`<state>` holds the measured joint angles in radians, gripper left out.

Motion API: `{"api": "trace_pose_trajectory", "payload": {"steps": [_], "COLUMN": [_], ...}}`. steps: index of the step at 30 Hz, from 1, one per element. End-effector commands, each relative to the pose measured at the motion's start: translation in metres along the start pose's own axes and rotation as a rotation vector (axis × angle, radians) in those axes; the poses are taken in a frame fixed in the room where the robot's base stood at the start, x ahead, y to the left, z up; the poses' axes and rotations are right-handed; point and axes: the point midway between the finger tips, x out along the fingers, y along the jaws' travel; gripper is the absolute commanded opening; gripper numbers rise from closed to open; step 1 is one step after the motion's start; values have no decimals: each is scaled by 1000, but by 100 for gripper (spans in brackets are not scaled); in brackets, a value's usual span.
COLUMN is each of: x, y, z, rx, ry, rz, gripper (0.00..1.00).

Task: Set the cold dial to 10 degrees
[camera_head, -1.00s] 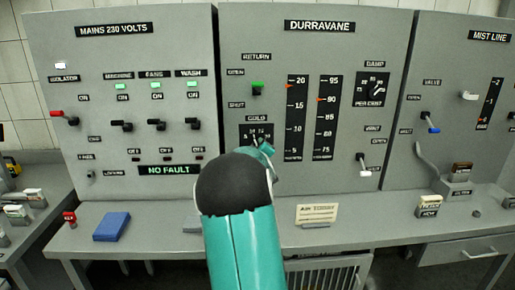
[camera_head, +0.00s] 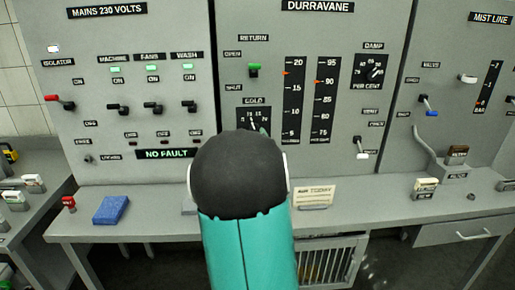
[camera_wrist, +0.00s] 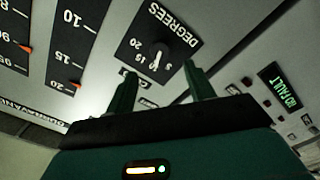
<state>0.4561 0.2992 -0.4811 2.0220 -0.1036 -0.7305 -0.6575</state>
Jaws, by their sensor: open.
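The cold dial (camera_head: 251,119) is a black plate with a round scale under the label COLD on the middle panel. My arm hides its lower part in the head view. In the wrist view the cold dial (camera_wrist: 160,50) appears upside down, with a knob and a pale pointer line at its centre and the word DEGREES. The exact reading is too small to tell. My gripper (camera_wrist: 161,72) is open, its two green fingers pointing at the dial, one to each side of the knob. I see no contact with the knob.
Two upright scales (camera_head: 293,100) with red markers are right of the dial. A green-topped return lever (camera_head: 254,71) is above it. The damp dial (camera_head: 374,72) and a white-tipped lever (camera_head: 361,150) are further right. The bench (camera_head: 150,215) holds a blue pad (camera_head: 111,210).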

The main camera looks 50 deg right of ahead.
Motion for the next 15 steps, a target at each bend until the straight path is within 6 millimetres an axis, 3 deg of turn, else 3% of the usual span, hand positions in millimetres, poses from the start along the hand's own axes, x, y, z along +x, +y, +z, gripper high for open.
{"api": "trace_pose_trajectory", "payload": {"steps": [6, 15], "x": [-40, -53], "y": [1, 0], "z": [0, 0], "rx": [0, -1], "ry": [1, -1], "rz": [0, 0], "gripper": [53, 53]}}
